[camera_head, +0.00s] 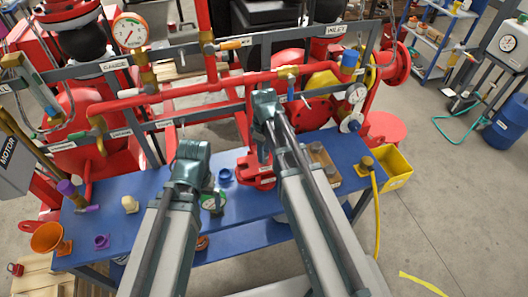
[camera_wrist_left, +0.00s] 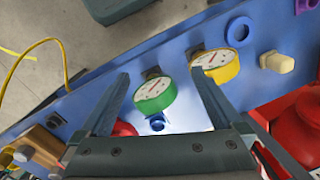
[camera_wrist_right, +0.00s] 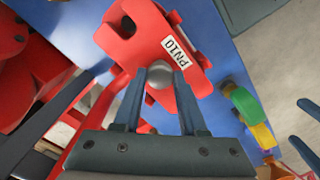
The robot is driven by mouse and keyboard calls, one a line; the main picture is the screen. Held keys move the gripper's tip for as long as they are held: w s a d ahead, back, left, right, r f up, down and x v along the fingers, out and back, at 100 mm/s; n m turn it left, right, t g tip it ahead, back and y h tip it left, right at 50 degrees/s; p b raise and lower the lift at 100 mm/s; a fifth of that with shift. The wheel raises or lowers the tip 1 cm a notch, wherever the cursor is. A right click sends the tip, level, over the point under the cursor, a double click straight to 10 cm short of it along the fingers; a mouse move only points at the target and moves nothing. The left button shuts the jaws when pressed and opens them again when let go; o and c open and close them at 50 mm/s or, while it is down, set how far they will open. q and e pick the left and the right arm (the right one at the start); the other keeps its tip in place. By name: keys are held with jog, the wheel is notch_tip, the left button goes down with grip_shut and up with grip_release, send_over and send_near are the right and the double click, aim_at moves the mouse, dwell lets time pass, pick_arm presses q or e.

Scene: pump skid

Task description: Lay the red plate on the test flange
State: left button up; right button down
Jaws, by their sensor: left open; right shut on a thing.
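The red plate (camera_wrist_right: 165,45) carries a white PN10 label and has a grey knob (camera_wrist_right: 159,94). In the right wrist view my right gripper (camera_wrist_right: 159,76) is shut on this knob, and the plate is beyond the fingertips. In the head view the red plate (camera_head: 258,172) appears below my right gripper (camera_head: 264,148), over the blue table. I cannot make out the test flange separately; the plate and arm may hide it. My left gripper (camera_wrist_left: 160,74) is open and empty, above a green gauge (camera_wrist_left: 155,96). Its head-view fingertips are mostly hidden.
The blue table (camera_head: 250,208) also holds a yellow gauge (camera_wrist_left: 217,66), a blue ring (camera_head: 226,175), a cream fitting (camera_head: 130,204), an orange funnel (camera_head: 47,238) and a wooden block (camera_head: 324,160). A yellow bin (camera_head: 392,166) hangs at its right. Red pipes (camera_head: 180,88) run behind.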

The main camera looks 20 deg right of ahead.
jog(key=shift+c, duration=1.9)
grip_release()
notch_tip(320, 180, up, 14)
jog(key=p, duration=1.3)
jog(key=shift+p, duration=0.4)
jog(key=shift+f, duration=0.25)
notch_tip(320, 180, down, 13)
jog(key=b, duration=1.3)
jog(key=shift+r, duration=0.1)
